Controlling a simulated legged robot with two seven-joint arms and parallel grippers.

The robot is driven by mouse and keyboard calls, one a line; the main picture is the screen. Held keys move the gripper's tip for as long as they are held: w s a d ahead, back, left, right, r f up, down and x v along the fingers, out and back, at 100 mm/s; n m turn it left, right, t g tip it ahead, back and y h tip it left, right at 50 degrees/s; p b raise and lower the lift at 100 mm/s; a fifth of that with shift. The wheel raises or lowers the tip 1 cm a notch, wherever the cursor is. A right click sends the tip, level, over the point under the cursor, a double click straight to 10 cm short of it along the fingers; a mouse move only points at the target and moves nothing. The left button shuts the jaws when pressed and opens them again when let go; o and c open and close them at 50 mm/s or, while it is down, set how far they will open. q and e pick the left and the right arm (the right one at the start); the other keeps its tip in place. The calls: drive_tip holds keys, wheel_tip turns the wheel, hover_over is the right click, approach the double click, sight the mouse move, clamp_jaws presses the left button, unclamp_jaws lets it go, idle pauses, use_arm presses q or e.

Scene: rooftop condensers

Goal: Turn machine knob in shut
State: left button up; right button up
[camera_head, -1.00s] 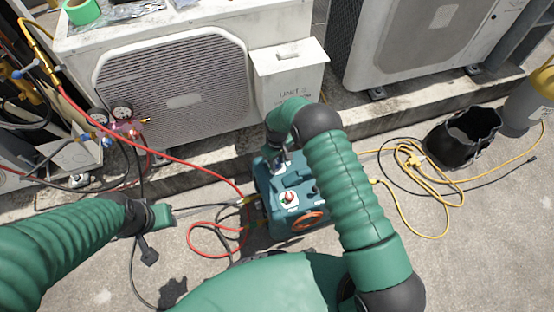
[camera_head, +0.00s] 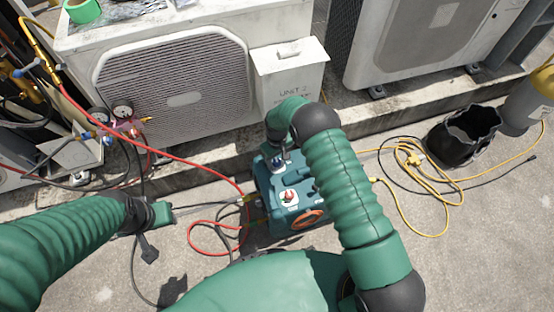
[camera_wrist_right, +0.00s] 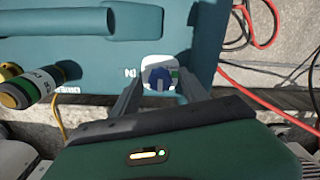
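The teal machine (camera_head: 290,222) stands on the concrete in the middle of the head view. A red knob (camera_head: 288,197) is on its top. In the right wrist view, a blue knob (camera_wrist_right: 158,79) sits on a white plate beside lettering that reads IN upside down. My right gripper (camera_wrist_right: 160,88) is over the machine, with one finger on each side of the blue knob. The fingers look apart, with small gaps to the knob. My left gripper (camera_head: 162,214) is low at the left, away from the machine; its fingers are too unclear to judge.
Red hoses (camera_head: 190,160) and black cables lie left of the machine. A yellow hose (camera_head: 410,165) coils at the right near a black bag (camera_head: 465,137) and a cylinder (camera_head: 528,105). Condenser units (camera_head: 175,90) stand behind on a concrete ledge.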

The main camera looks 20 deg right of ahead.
sight(277, 161)
drive_tip(key=shift+r, duration=0.1)
wheel_tip(277, 161, up, 16)
drive_tip(key=p, duration=0.6)
drive_tip(key=shift+r, duration=0.25)
drive_tip(key=s+d+r+m+t+p, duration=0.1)
drive_tip(key=s+d+r+m, duration=0.1)
drive_tip(key=s+r, duration=0.8)
drive_tip(key=s+d+r+m+t, duration=0.15)
drive_tip(key=s+r, duration=0.45)
drive_tip(key=s, duration=0.7)
drive_tip(key=w+p+v, duration=0.2)
drive_tip(key=p+v, duration=1)
drive_tip(key=p, duration=0.1)
drive_tip(key=w+r+p+v, duration=0.1)
drive_tip(key=w+p+v, duration=0.2)
drive_tip(key=p+v, duration=0.9)
drive_tip(key=shift+w+r+p, duration=0.35)
drive_tip(key=shift+w+r, duration=0.05)
drive_tip(key=shift+r, duration=0.1)
